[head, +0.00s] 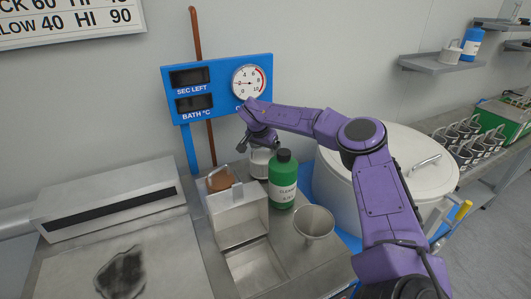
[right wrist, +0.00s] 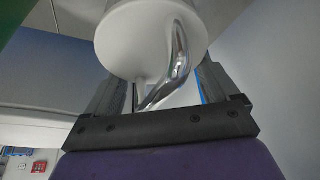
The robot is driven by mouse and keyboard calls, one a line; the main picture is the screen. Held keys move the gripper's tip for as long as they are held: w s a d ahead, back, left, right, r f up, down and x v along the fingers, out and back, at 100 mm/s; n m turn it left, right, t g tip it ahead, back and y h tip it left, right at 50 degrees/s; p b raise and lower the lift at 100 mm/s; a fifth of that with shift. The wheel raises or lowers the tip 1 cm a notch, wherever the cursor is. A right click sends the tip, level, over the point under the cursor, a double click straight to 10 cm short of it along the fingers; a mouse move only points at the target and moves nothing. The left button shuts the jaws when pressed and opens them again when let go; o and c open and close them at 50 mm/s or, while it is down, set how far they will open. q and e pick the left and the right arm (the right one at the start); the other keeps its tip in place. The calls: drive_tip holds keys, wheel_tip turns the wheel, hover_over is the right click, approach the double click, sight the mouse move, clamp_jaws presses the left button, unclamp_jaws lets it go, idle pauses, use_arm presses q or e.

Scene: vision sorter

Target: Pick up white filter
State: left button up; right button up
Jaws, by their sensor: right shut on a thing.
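The white filter (head: 259,163) stands behind and left of the green bottle in the head view, partly hidden by the bottle. In the right wrist view the white filter (right wrist: 130,42) fills the top middle, with its shiny metal handle (right wrist: 181,50) running down between the fingers. My right gripper (head: 259,147) reaches in from the right and is at the filter's top. In the right wrist view my right gripper (right wrist: 160,88) has its two dark fingers on either side of the handle, shut on it. My left gripper is not in view.
The green bottle (head: 283,182) stands close by the filter. A metal funnel cup (head: 313,224) and a steel box (head: 240,213) are in front. A blue gauge panel (head: 218,84) rises behind. A large white lidded vessel (head: 395,165) stands right. Another white vessel (head: 450,55) sits on the shelf.

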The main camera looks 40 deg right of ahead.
sight(266, 151)
wheel_tip(266, 151, up, 11)
drive_tip(key=p, duration=0.8)
drive_tip(key=w+a, duration=0.1)
drive_tip(key=a, duration=4.4)
drive_tip(key=shift+w, duration=0.2)
